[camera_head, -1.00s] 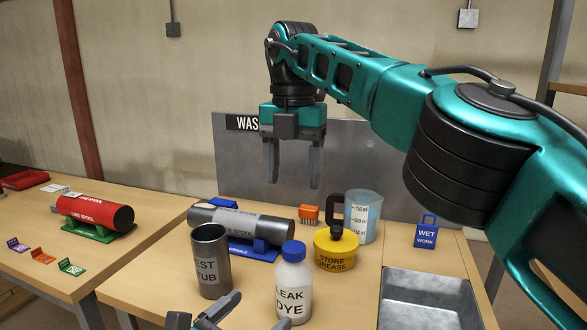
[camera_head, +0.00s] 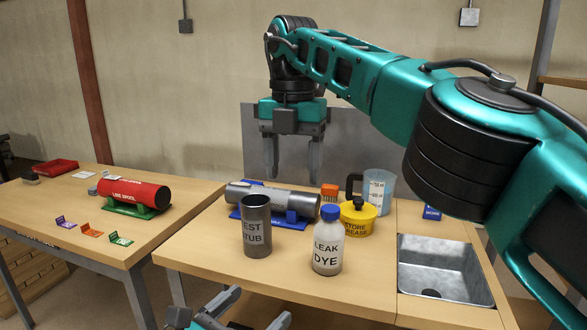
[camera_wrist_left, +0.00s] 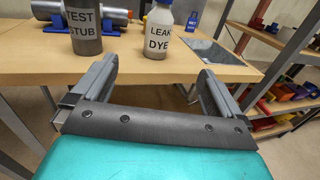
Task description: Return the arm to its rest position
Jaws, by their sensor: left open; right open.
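My right gripper (camera_head: 292,158) hangs open and empty from the teal arm, fingers pointing down, in front of the grey back panel and above the far part of the table. My left gripper (camera_head: 248,312) is open and empty at the bottom edge of the head view, in front of the table's near edge. The left wrist view shows both its fingers (camera_wrist_left: 152,85) spread apart with nothing between them. Beyond them stand the grey test stub cup (camera_head: 257,228) and the white leak dye bottle (camera_head: 327,245) with a blue cap.
A grey pipe (camera_head: 273,198) lies on a blue stand. A yellow store grease tub (camera_head: 358,220), a clear jug (camera_head: 380,188) and a metal sink (camera_head: 445,268) are to the right. The left table holds a red line spool (camera_head: 134,192) on a green stand.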

